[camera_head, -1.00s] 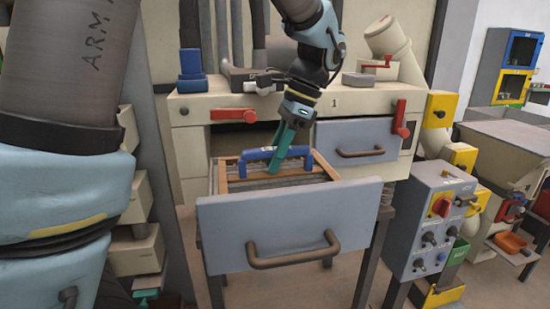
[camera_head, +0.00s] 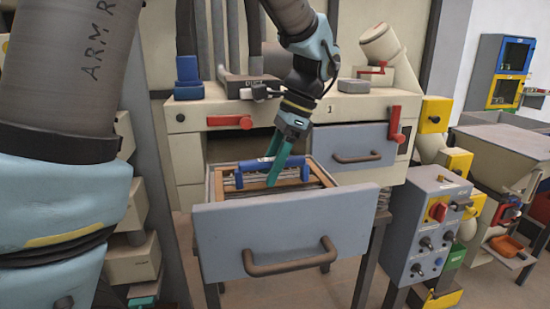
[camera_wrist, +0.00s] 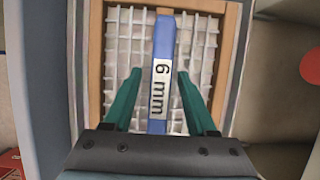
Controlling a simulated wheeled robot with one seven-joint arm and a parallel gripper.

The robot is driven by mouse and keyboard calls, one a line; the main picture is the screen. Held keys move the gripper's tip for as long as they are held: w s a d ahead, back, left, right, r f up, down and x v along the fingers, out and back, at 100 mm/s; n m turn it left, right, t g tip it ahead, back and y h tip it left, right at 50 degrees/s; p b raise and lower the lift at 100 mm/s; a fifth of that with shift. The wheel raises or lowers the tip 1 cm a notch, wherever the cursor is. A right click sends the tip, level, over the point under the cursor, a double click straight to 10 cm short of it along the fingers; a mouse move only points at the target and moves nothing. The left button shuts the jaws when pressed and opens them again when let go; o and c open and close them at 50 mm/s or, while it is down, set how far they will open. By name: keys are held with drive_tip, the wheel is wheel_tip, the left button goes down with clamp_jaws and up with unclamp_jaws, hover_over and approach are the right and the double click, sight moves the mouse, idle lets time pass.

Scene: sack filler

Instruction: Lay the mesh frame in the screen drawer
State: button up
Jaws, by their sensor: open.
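The mesh frame (camera_wrist: 95,60) is a wooden-edged grid with a blue handle (camera_wrist: 165,45) marked "6 mm". In the head view the frame (camera_head: 308,183) lies inside the open screen drawer (camera_head: 285,222), low between its walls, and looks about level. My gripper (camera_head: 281,170) is over the frame, pointing down at the handle. In the wrist view its two green fingers (camera_wrist: 161,95) stand apart on either side of the handle, with a gap showing on both sides. The frame's near edge is hidden behind the drawer front in the head view.
A second grey drawer (camera_head: 352,143) is shut to the right. Red levers (camera_head: 230,122) stick out of the cream cabinet front. A grey control box (camera_head: 430,225) with knobs stands at the right.

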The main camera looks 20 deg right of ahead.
drive_tip(key=b+v, duration=0.2)
drive_tip(key=v, duration=1)
drive_tip(key=shift+r, duration=0.1)
